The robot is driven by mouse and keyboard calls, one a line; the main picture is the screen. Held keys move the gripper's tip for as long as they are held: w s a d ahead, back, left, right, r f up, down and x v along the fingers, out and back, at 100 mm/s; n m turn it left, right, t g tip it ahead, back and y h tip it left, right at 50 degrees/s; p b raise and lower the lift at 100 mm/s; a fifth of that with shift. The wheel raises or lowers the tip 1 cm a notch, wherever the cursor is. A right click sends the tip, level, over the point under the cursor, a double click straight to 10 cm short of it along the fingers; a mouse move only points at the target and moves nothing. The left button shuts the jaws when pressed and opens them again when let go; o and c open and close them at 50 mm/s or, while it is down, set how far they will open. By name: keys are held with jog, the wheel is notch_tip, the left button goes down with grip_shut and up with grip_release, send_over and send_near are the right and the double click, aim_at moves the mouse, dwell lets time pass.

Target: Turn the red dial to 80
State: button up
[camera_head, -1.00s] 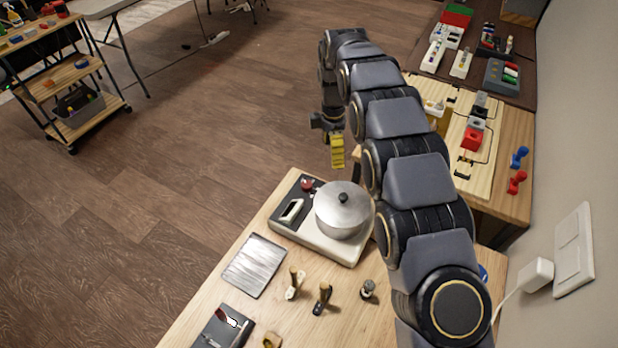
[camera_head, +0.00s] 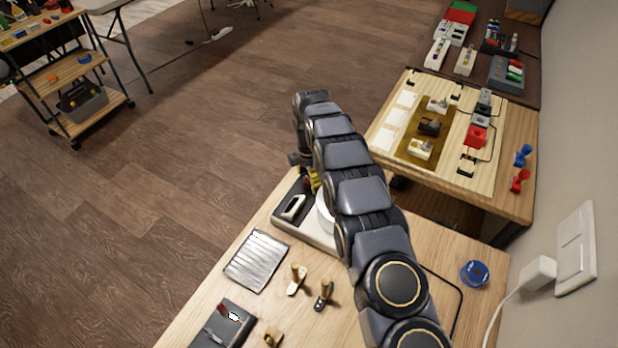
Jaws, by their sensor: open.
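The hot plate (camera_head: 312,231) stands on the wooden table, with a dark panel and a pale window (camera_head: 293,207) on its left side. The red dial (camera_head: 307,182) shows only as a sliver at the panel's far corner. My gripper (camera_head: 314,181), with yellow fingers, is at the dial; the fingers cover much of it in the picture. I cannot tell whether they touch it. The jaws are open. The dial's marks and the window's reading are too small to read. A silver pot (camera_head: 325,212) on the plate is mostly hidden behind my arm.
A ridged metal sheet (camera_head: 257,260), wooden-handled tools (camera_head: 297,279) and a dark case (camera_head: 222,325) lie in front of the hot plate. A blue roll (camera_head: 474,274) lies on the right. A second wooden table (camera_head: 515,200) with parts stands behind.

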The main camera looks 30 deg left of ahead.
jog(key=shift+f, duration=0.15)
grip_shut()
